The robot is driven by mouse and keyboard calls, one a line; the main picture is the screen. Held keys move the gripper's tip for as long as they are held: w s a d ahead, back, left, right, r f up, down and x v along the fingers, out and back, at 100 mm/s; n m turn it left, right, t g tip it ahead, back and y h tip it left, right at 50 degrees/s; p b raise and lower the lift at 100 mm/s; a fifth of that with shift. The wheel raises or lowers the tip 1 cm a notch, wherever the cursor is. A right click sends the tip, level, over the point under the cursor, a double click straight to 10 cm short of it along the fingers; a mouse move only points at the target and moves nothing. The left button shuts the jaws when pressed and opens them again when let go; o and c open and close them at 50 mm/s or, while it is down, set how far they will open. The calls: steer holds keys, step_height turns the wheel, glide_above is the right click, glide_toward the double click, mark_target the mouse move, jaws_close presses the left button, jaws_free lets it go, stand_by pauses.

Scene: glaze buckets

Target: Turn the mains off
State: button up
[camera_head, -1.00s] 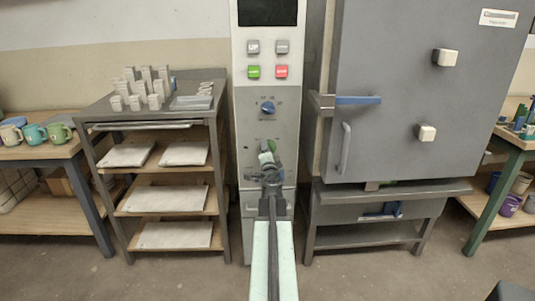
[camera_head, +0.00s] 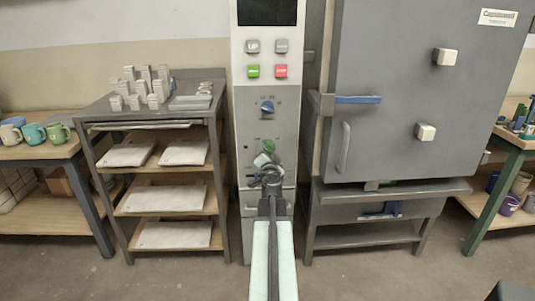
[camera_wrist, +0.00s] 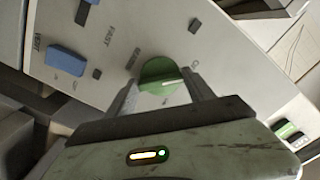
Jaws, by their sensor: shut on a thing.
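The green mains knob (camera_wrist: 158,72) is on the panel face in the wrist view, with a pale mark on its front. My gripper (camera_wrist: 161,84) has one finger on each side of it and is shut on it. In the head view my gripper (camera_head: 267,153) is against the lower front of the tall grey control cabinet (camera_head: 252,120). The green knob there (camera_head: 268,145) is partly hidden by my wrist. Small lettering sits around the knob, too blurred to read fully.
A blue knob (camera_head: 267,107) is above; it also shows in the wrist view (camera_wrist: 66,60). Green (camera_head: 253,71) and red (camera_head: 281,71) buttons sit higher. The kiln (camera_head: 400,100) stands right, a shelf rack (camera_head: 165,190) left. The floor in front is open.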

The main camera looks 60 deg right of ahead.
steer(key=o, duration=1.4)
steer(key=shift+a, duration=0.15)
